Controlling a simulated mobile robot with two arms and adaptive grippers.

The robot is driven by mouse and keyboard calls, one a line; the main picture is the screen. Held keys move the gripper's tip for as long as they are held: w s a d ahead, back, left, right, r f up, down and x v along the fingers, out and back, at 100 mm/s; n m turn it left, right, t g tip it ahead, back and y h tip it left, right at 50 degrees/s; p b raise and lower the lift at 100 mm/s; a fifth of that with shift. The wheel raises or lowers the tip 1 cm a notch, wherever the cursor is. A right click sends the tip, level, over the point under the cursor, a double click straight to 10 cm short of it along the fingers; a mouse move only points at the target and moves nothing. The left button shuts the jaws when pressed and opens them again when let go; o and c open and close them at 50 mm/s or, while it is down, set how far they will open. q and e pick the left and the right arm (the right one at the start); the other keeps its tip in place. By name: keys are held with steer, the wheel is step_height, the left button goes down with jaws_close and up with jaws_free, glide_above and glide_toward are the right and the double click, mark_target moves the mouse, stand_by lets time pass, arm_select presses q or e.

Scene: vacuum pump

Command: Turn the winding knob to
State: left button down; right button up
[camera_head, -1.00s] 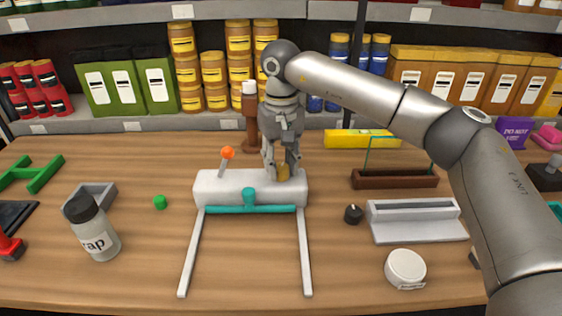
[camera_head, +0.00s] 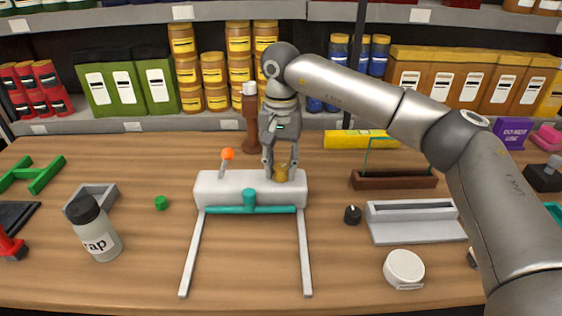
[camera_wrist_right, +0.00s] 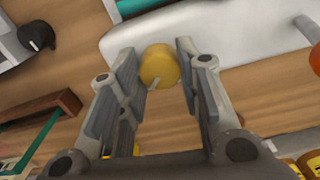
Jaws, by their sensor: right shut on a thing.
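The winding knob (camera_head: 281,172) is a small brass-yellow cylinder on the right part of the white pump body (camera_head: 225,188). It also shows between the finger pads in the right wrist view (camera_wrist_right: 159,66), with a small pale pointer on its face. My right gripper (camera_head: 280,174) reaches down from above, its fingers on both sides of the knob and shut on it. The fingers hide part of the knob in the head view. The pump body carries an orange-tipped lever (camera_head: 227,155) at its left, a teal bar (camera_head: 250,209) in front and two long pale legs. My left gripper is not in view.
A grey bottle (camera_head: 97,232) and an open grey tray (camera_head: 98,194) stand to the left. A black knob (camera_head: 352,215), a grey slotted block (camera_head: 415,225) and a white round lid (camera_head: 404,267) lie to the right. The table between the pump's legs is clear.

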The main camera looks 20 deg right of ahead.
steer(key=m, duration=0.6)
steer(key=shift+m, duration=0.3)
steer(key=m, duration=1.2)
steer(key=shift+m, duration=0.3)
steer(key=m, duration=1.2)
steer(key=shift+m, duration=0.3)
steer(key=m+b, duration=0.1)
steer(key=m, duration=1.1)
steer(key=shift+m, duration=0.4)
steer(key=m+b, duration=0.1)
steer(key=m, duration=0.5)
